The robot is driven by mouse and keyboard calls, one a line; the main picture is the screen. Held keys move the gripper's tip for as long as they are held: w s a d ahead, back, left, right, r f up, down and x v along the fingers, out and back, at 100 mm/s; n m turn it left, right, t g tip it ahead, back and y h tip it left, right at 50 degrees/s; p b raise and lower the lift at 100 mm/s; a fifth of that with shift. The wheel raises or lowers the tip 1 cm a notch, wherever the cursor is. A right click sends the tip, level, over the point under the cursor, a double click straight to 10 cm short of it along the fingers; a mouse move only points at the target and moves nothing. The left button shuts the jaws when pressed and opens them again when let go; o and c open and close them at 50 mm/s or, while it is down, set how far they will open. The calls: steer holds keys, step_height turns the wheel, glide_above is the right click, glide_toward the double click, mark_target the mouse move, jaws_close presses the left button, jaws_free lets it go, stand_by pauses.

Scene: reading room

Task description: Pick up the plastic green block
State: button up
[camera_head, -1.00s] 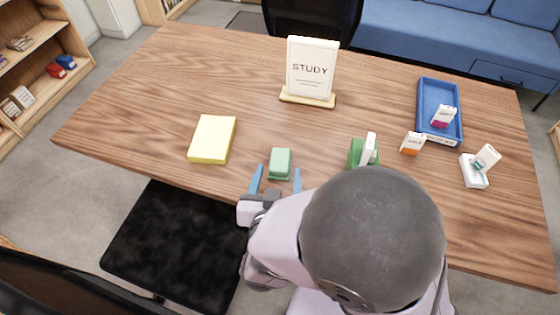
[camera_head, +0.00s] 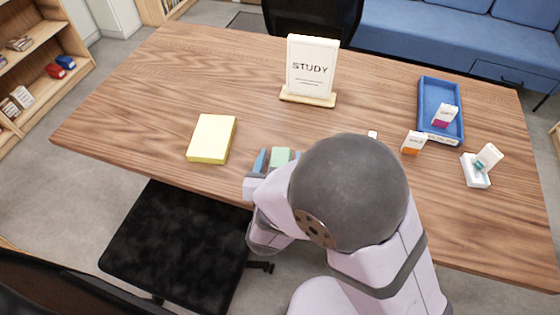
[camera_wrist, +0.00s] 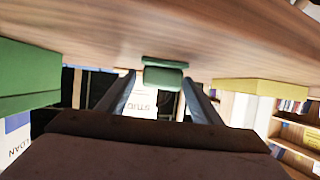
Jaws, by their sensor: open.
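A small pale green block with a darker green base (camera_head: 279,158) sits near the front edge of the wooden table, partly hidden by my arm in the head view. In the wrist view the green block (camera_wrist: 163,77) shows ahead, between the tips of my two fingers. My gripper (camera_head: 278,163) is open at the block, with one blue finger visible just left of it. In the wrist view the fingers of my gripper (camera_wrist: 159,88) stand on either side of the block; I cannot tell whether they touch it.
A yellow book (camera_head: 212,138) lies to the left. A larger green item (camera_wrist: 28,80) is close by in the wrist view. A STUDY sign (camera_head: 312,66) stands behind. A blue tray (camera_head: 433,92) and small boxes are at the right. The table's left part is clear.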

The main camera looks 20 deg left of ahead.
mark_target(280, 158)
steer(key=shift+w, duration=0.1)
steer(key=c, duration=1.1)
steer(key=shift+c, duration=0.2)
step_height(280, 158, up, 10)
steer(key=p, duration=0.3)
